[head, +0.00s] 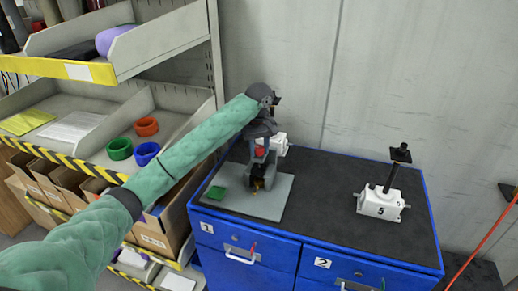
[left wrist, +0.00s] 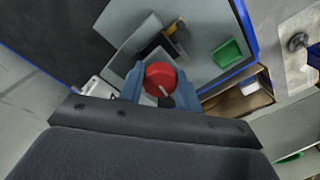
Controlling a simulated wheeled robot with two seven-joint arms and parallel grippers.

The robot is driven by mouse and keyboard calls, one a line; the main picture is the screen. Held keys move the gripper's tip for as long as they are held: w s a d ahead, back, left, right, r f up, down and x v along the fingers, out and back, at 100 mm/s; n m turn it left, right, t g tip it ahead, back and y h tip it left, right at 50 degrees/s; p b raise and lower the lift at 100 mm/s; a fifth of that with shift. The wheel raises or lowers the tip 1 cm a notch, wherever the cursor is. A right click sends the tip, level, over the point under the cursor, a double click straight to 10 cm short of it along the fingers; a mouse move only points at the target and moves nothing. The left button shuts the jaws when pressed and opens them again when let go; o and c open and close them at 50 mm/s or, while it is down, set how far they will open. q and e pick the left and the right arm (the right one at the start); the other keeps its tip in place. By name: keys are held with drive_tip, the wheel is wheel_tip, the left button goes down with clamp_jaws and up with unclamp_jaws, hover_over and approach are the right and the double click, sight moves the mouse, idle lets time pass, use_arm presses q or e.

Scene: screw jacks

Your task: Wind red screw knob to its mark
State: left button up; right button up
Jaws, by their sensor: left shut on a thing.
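In the head view a little of the red knob (head: 260,151) shows at my left gripper (head: 259,160), above a grey base plate (head: 266,205) on the cabinet. My gripper and wrist hide most of the device under the knob. I cannot make out the mark. My right gripper is not in view.
A white block marked 5 (head: 381,204) with a black post stands to the right on the dark cabinet top (head: 322,190). A green piece (head: 215,193) lies on the plate's left. A white part (head: 281,143) is behind my gripper. Shelves (head: 110,95) stand left.

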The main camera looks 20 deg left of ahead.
use_arm(q)
drive_tip(key=n, duration=0.3)
drive_tip(key=shift+f+n, duration=0.1)
drive_tip(key=shift+n, duration=0.2)
drive_tip(key=n, duration=0.4)
drive_tip(key=shift+n, duration=0.3)
drive_tip(key=n, duration=0.4)
drive_tip(key=shift+f, duration=0.1)
drive_tip(key=shift+n, duration=1.6)
drive_tip(key=shift+n, duration=0.3)
